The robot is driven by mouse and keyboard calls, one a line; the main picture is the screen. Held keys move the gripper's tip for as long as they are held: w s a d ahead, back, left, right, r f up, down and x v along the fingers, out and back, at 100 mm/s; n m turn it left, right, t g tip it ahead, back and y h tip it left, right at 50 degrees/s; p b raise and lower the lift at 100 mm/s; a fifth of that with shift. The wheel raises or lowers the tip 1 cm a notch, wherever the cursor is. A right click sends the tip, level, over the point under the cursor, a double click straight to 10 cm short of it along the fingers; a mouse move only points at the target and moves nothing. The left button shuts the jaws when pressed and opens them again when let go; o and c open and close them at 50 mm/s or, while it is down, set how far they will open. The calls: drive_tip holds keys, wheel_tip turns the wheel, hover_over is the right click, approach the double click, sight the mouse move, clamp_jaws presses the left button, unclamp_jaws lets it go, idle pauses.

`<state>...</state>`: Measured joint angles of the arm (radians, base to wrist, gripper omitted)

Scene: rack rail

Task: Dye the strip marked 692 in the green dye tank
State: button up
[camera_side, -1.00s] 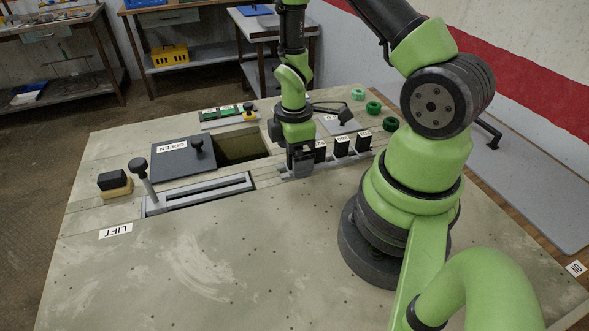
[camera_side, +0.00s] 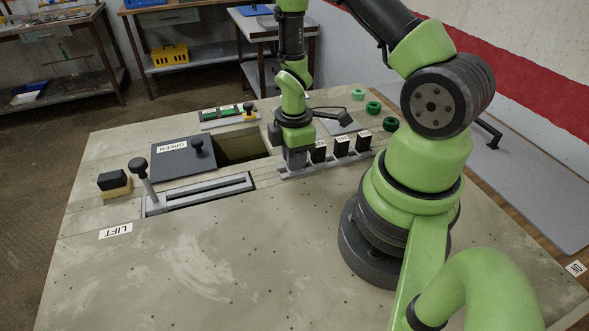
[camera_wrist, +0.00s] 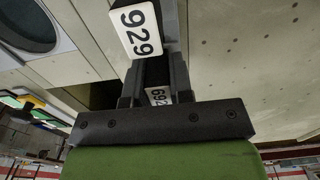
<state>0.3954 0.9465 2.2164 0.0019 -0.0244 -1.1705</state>
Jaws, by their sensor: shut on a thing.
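My gripper (camera_side: 296,162) is at the left end of a grey rack rail (camera_side: 330,165) in the side view. In the wrist view, my gripper (camera_wrist: 154,78) is shut on a dark strip holder whose white tag reads 692 (camera_wrist: 158,95). Just beyond it is another holder, with a tag reading 929 (camera_wrist: 135,30). The side view does not show the held strip clearly. The green tank's opening (camera_side: 240,150) lies left of the gripper. Its dark lid (camera_side: 180,160), marked GREEN, lies beside the opening, leaving it partly uncovered.
Several dark tagged holders (camera_side: 341,146) stand along the rail. A lever (camera_side: 145,178) with a slotted frame and a LIFT label (camera_side: 115,230) stands front left. A black and yellow block (camera_side: 115,184) is at the left. Green rings (camera_side: 373,107) lie at the back right. The front tabletop is clear.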

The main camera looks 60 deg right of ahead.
drive_tip(key=shift+r, duration=0.1)
idle(0.5)
drive_tip(key=shift+r, duration=5.45)
drive_tip(key=w+d+r, duration=0.1)
drive_tip(key=w+d, duration=0.1)
drive_tip(key=w, duration=1.3)
drive_tip(key=shift+w, duration=0.3)
wheel_tip(320, 180, down, 18)
drive_tip(key=shift+r, duration=0.1)
